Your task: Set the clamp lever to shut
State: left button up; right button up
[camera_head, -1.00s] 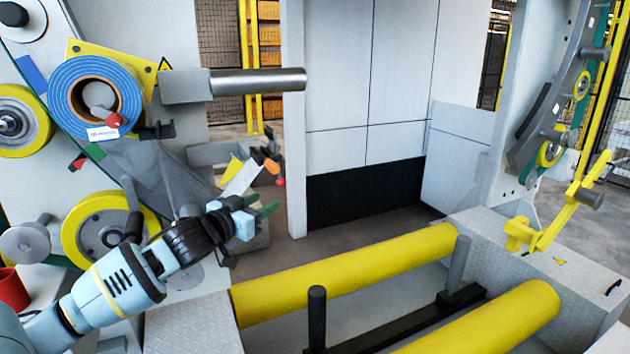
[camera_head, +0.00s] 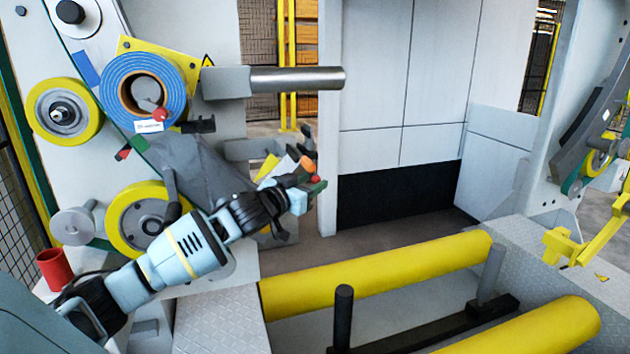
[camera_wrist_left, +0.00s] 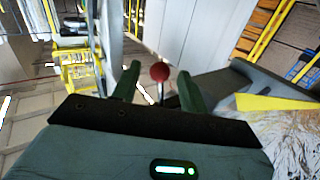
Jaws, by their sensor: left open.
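A lever with a red ball knob (camera_head: 316,179) stands at the right end of the grey bracket on the machine's left side. I take it to be the clamp lever; whether it is set open or shut I cannot tell. In the left wrist view the red knob (camera_wrist_left: 160,72) and its thin stem show between my two green fingers. My left gripper (camera_head: 310,192) is open around the knob's line, with a gap on both sides; contact does not show. The lever's base is hidden. My right gripper is out of view.
A blue roll (camera_head: 119,98) with a second small red knob (camera_head: 160,114) is above left. An orange part (camera_head: 306,164) is close above the fingers. A grey shaft (camera_head: 297,79) juts out higher up. Yellow rollers (camera_head: 380,276) lie below right.

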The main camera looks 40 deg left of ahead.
pick_arm(q)
jog(key=shift+w+a, duration=0.15)
jog(key=shift+w, duration=1)
grip_shut()
